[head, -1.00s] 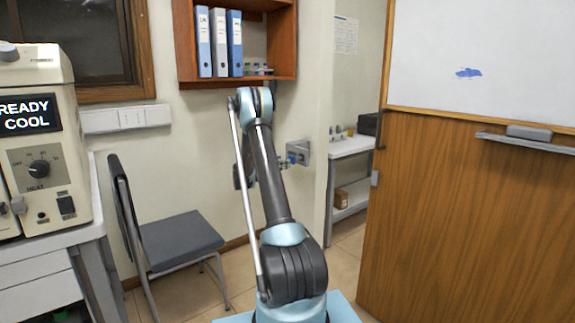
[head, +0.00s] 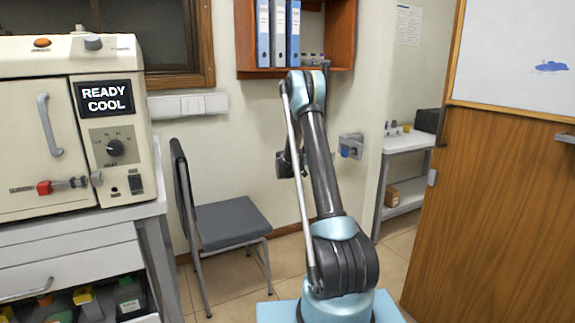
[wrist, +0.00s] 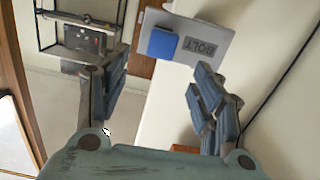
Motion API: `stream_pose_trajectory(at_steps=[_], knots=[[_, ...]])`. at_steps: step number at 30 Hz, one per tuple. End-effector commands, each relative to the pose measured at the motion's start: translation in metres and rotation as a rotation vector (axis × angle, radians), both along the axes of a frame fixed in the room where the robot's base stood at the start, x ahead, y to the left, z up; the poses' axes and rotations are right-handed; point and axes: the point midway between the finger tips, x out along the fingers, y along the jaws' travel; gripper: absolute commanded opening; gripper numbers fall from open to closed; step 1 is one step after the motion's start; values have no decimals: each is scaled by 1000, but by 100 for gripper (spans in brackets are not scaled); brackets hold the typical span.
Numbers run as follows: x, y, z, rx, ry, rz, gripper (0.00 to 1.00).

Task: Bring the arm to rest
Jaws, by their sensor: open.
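My arm stands upright in the middle of the head view, bent at its top joint. My gripper (wrist: 160,95) shows in the wrist view with its two fingers spread apart and nothing between them. In the head view the gripper is mostly hidden behind the arm. In the wrist view a grey wall plate marked BOLT (wrist: 215,45) with a blue block lies beyond the fingertips. The same plate shows in the head view (head: 350,140), just right of the arm.
An oven-like machine (head: 70,120) reading READY COOL stands on a bench at left. A grey chair (head: 230,222) stands between bench and arm. A wooden shelf (head: 340,35) with binders hangs behind. A wooden door panel (head: 500,210) is at right. A white side table (head: 407,142) stands behind.

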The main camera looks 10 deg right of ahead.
Motion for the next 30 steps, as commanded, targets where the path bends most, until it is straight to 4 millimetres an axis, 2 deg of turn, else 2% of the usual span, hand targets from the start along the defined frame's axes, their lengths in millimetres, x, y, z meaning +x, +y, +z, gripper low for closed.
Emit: stream_pose_trajectory(at_steps=[6,15,23,30], knots=[[-37,-5,31,79,120,-1,60],[-99,-6,63,195,299,24,60],[-161,0,80,295,449,71,60],[-224,10,87,386,581,134,60]])
